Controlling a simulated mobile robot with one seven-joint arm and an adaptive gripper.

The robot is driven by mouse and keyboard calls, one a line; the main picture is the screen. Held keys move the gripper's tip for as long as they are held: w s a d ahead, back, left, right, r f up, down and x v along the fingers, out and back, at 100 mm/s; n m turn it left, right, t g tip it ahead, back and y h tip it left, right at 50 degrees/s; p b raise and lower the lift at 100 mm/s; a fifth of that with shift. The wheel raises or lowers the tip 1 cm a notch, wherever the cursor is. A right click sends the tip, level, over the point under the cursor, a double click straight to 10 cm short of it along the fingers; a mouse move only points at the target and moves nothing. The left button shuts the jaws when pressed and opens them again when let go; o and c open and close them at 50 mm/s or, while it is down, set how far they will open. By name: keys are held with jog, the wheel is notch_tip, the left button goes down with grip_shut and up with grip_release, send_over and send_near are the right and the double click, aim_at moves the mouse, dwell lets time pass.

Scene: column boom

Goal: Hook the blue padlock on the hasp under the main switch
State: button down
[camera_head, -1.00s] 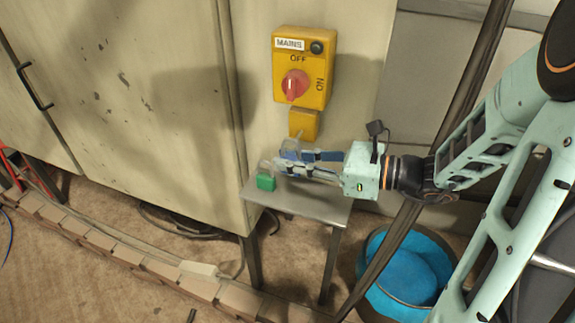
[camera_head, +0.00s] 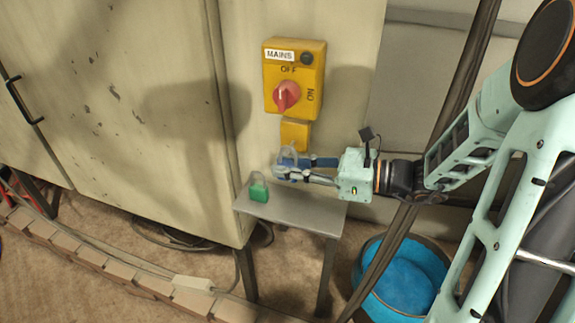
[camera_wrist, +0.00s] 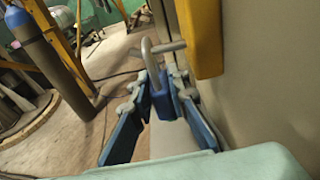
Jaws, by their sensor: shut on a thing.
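My gripper (camera_head: 282,166) is shut on the blue padlock (camera_wrist: 165,104), whose grey shackle points up. In the head view the padlock (camera_head: 287,160) is small and partly hidden by my fingers. The yellow main switch box (camera_head: 293,80), with a red knob, is on the cabinet wall. Below it is a yellow hasp plate (camera_head: 295,134), just above the padlock. In the wrist view a metal bar (camera_wrist: 172,47) from the yellow part lies level with the shackle. I cannot tell whether the bar passes through the shackle.
A green padlock (camera_head: 259,192) stands on a small metal table (camera_head: 300,211) below my gripper. A blue-lined tub (camera_head: 402,278) is on the floor at the right. A dark slanted pole (camera_head: 400,225) crosses in front. In the wrist view, a gas cylinder (camera_wrist: 50,50) stands at the left.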

dwell(0.3)
jog(key=c, duration=1.8)
grip_release()
jog(key=shift+o, duration=0.2)
